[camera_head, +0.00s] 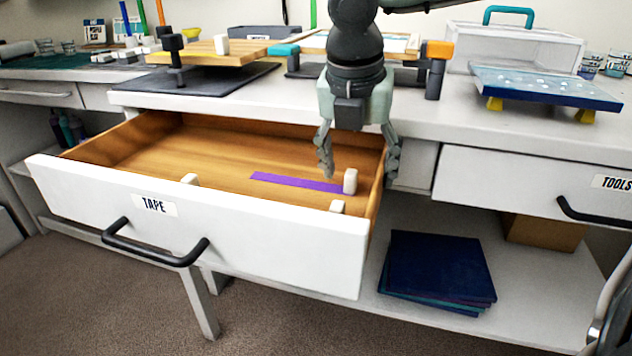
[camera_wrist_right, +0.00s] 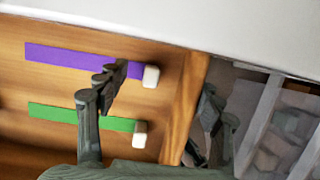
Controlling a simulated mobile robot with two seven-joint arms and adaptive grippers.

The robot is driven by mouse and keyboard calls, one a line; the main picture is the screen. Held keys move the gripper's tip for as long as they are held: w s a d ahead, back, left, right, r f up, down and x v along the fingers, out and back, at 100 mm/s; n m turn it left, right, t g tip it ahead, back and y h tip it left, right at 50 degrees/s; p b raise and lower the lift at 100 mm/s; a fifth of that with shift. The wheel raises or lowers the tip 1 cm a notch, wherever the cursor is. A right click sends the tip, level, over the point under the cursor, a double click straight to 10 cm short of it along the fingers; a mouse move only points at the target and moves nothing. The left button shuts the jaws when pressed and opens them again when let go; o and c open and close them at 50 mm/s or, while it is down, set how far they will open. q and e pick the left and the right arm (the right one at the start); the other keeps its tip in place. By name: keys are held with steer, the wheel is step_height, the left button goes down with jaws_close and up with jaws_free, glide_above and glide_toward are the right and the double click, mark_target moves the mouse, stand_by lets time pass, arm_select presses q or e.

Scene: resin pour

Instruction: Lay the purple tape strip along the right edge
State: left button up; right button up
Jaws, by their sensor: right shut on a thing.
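The purple tape strip (camera_head: 300,183) lies flat in the open drawer, with a white block (camera_head: 350,181) at its right end. In the right wrist view the purple strip (camera_wrist_right: 60,55) lies above a green strip (camera_wrist_right: 60,113), which has its own white block. My right gripper (camera_head: 358,160) points down over the drawer's right side wall (camera_head: 376,190). One finger is inside the drawer near the purple strip and the other is outside, with the wall between them. Contact with the wall is hard to see. The strip is not between the fingers. My left gripper is out of view.
The drawer front (camera_head: 100,205) is labelled TAPE and has a black handle. On the bench stand a wooden board (camera_head: 205,56) on a dark mat and a blue panel (camera_head: 545,86) on yellow feet. An orange-topped clamp (camera_head: 437,65) stands right of my arm.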

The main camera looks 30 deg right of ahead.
steer(key=shift+w+a+r+t, duration=0.15)
steer(key=shift+w+r, duration=0.1)
steer(key=shift+r, duration=0.2)
steer(key=shift+w+a+r+t, duration=0.15)
steer(key=shift+w+r, duration=0.1)
steer(key=shift+r, duration=0.45)
steer(key=shift+r+p, duration=0.45)
steer(key=shift+r, duration=0.6)
steer(key=o, duration=1.1)
steer(key=shift+w+a, duration=0.1)
steer(key=shift+a, duration=0.1)
steer(key=shift+c, duration=0.2)
steer(key=shift+f, duration=0.15)
